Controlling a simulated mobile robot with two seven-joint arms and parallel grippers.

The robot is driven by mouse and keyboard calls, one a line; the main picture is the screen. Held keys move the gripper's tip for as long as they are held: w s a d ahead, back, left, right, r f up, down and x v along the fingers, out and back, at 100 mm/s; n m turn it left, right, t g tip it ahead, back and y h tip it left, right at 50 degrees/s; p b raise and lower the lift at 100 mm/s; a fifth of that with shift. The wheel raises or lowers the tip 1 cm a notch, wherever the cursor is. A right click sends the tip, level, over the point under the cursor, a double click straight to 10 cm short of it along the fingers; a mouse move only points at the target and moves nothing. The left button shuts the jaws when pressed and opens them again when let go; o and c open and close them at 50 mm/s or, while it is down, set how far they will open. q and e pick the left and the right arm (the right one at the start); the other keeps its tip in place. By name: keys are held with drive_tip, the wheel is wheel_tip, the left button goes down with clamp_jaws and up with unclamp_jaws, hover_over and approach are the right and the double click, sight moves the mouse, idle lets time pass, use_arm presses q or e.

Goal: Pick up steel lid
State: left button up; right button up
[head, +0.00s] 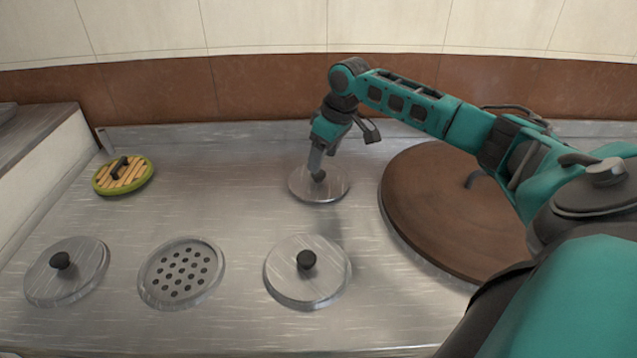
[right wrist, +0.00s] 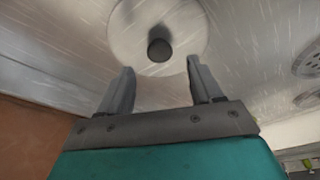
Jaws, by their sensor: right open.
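A round steel lid (head: 335,190) with a dark knob lies flat on the steel counter at the back centre. My right gripper (head: 317,168) points down at this lid's knob, and its fingers partly hide the knob. In the right wrist view the gripper (right wrist: 159,66) is open, with the lid (right wrist: 188,22) beyond the fingertips. The black knob (right wrist: 159,49) lines up with the gap between the fingers, and nothing is gripped. Two similar steel lids lie in front, one at centre (head: 285,278) and one at left (head: 85,275). My left gripper is not in view.
A perforated steel drain plate (head: 180,273) lies between the two front lids. A green-rimmed wooden lid (head: 105,184) lies at the back left. A large brown round cover (head: 440,215) lies right of the back lid, beneath my right arm. Bare steel counter (head: 230,205) surrounds them.

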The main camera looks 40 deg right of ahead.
sight(318, 179)
drive_tip(key=b+x, duration=0.1)
drive_tip(key=x, duration=0.3)
drive_tip(key=shift+f, duration=0.35)
drive_tip(key=shift+c, duration=0.5)
drive_tip(key=c, duration=1.1)
